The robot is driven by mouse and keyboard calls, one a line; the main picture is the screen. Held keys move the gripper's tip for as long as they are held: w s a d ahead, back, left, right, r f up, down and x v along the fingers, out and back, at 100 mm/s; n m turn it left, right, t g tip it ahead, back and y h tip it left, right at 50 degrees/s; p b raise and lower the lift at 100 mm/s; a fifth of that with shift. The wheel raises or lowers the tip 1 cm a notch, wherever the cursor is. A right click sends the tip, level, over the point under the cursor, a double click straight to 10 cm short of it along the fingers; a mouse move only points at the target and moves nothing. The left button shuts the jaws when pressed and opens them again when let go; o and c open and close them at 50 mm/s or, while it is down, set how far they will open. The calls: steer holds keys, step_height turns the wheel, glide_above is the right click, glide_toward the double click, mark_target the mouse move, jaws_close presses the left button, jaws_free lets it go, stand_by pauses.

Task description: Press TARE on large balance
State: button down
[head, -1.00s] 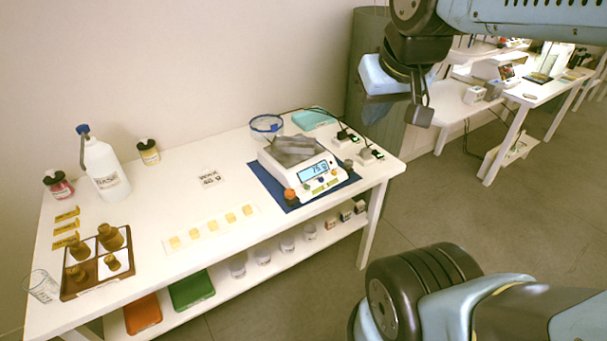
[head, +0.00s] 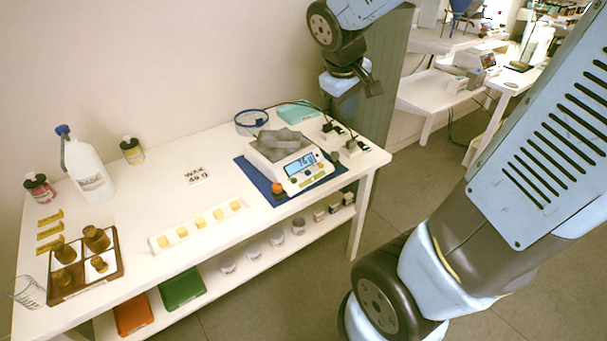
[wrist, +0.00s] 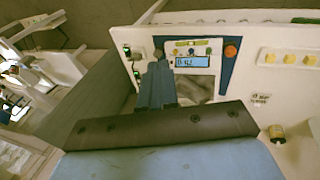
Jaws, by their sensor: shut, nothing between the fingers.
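The large balance (head: 312,178) is white and stands on a blue mat (head: 256,181) near the right end of the bench. A grey block (head: 284,140) rests on its pan. Its lit blue display (head: 300,163) shows digits too small to read surely. Small coloured buttons sit on the panel below the display; the TARE label is not legible. In the wrist view the display (wrist: 192,62) and buttons are upside down, beyond my gripper (wrist: 160,68), which covers part of the balance. In the head view my gripper (head: 372,88) is shut and empty, above and behind the balance, apart from it.
An orange knob-like item (head: 277,188) stands at the balance's front left corner. A blue-rimmed bowl (head: 251,122) and teal tray (head: 298,112) lie behind. Small black devices with cables (head: 343,140) are to the right. A strip of yellow wax squares (head: 200,224) lies left.

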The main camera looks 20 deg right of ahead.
steer(key=w+f+n+h, duration=0.3)
steer(key=w+f+n, duration=0.1)
steer(key=w+f, duration=0.4)
steer(key=n+h, duration=0.2)
steer(key=n, duration=0.4)
glide_above(308, 173)
step_height(308, 173, down, 10)
steer(key=shift+s+a+t, duration=0.25)
steer(key=shift+a+t, duration=0.15)
steer(key=shift+f, duration=4.4)
steer(key=shift+f, duration=0.15)
steer(key=shift+w+f, duration=0.15)
steer(key=shift+f, duration=0.1)
